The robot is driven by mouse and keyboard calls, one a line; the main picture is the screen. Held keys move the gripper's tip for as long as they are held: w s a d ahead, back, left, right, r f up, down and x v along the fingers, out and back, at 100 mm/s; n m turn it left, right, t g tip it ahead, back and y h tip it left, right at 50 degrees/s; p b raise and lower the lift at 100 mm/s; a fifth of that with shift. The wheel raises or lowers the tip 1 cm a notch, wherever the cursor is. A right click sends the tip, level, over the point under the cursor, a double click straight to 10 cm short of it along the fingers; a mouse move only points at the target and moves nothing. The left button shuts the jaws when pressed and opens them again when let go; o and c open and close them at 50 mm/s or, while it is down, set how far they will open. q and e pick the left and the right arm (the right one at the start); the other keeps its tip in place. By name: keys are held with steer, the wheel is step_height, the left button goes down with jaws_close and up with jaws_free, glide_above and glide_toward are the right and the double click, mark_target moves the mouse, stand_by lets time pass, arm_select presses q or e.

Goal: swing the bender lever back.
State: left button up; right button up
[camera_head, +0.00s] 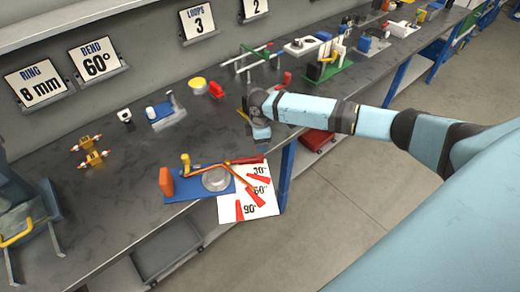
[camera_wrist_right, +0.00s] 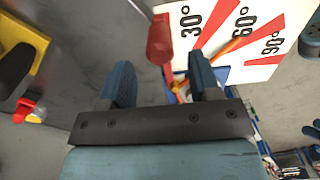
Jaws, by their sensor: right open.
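The bender (camera_head: 182,189) has a blue base with a grey disc, an orange block and a yellow post. Its lever (camera_head: 245,161) has a red handle pointing right, along the far edge of the white angle card (camera_head: 232,211). An orange rod (camera_head: 241,181) is bent across the card near the 60° mark. My right gripper (camera_head: 261,139) is above the bench edge, just beyond the handle. In the right wrist view its fingers (camera_wrist_right: 162,80) are open and empty, with the red handle (camera_wrist_right: 160,40) ahead between them, seemingly not touched. My left gripper is out of view.
Small yellow fittings (camera_head: 92,152) and a grey-blue fixture (camera_head: 165,110) stand left and behind. A red part (camera_head: 216,90) and yellow disc (camera_head: 197,86) lie farther back. A dark machine with a yellow handle (camera_head: 17,239) stands at left. The bench between is clear.

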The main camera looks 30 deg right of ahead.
step_height(320, 180, up, 8)
steer(key=shift+r, duration=0.25)
stand_by(0.5)
steer(key=s+a+f+m+t+y, duration=0.1)
steer(key=s+a+f, duration=0.2)
steer(key=a+f, duration=0.1)
steer(key=s+a+f+m+t+y, duration=0.1)
steer(key=s+a+f+t+y, duration=0.1)
steer(key=a, duration=0.5)
steer(key=s+a+f+m+t+y+p, duration=0.1)
steer(key=s+a+f, duration=0.4)
steer(key=a, duration=0.1)
steer(key=shift+s+f+t, duration=0.3)
steer(key=shift+s, duration=0.1)
steer(key=s+m+t+p, duration=0.1)
steer(key=s+m+t, duration=0.5)
steer(key=s, duration=1)
steer(key=shift+s+d+m+h, duration=0.35)
steer(key=shift+d+m+h, duration=0.1)
steer(key=shift+m, duration=0.25)
